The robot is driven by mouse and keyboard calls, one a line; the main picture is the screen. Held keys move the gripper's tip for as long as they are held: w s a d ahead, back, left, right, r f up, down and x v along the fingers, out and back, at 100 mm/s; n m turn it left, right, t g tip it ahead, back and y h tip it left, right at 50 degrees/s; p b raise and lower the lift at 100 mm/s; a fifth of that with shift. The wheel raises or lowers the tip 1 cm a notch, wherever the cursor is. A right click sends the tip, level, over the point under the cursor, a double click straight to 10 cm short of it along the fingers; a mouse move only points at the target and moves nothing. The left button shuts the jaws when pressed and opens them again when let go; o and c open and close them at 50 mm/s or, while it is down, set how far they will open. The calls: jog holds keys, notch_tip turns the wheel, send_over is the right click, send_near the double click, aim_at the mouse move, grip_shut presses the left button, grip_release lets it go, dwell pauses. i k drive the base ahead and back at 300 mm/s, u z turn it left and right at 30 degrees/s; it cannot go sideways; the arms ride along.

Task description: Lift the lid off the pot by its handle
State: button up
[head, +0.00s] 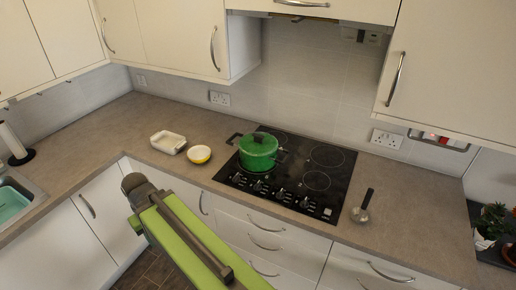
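A green pot (258,154) stands on the black cooktop, over its left part. Dark side handles stick out from the pot at left and right. My green and dark arm reaches up from the bottom edge, in front of the counter and well short of the pot. I cannot make out any gripper fingers in this view. Nothing touches the lid.
The black cooktop (318,181) has front knobs (281,194). Left of it are a white dish (168,142) and a yellow-and-white bowl (199,154). A dark-handled utensil (362,207) lies to the right. Wall cabinets (185,35) and a hood (310,8) overhang the counter.

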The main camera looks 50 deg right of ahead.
aim_at(256, 143)
jog(key=z, duration=0.1)
jog(key=i, duration=0.95)
jog(key=u, duration=0.1)
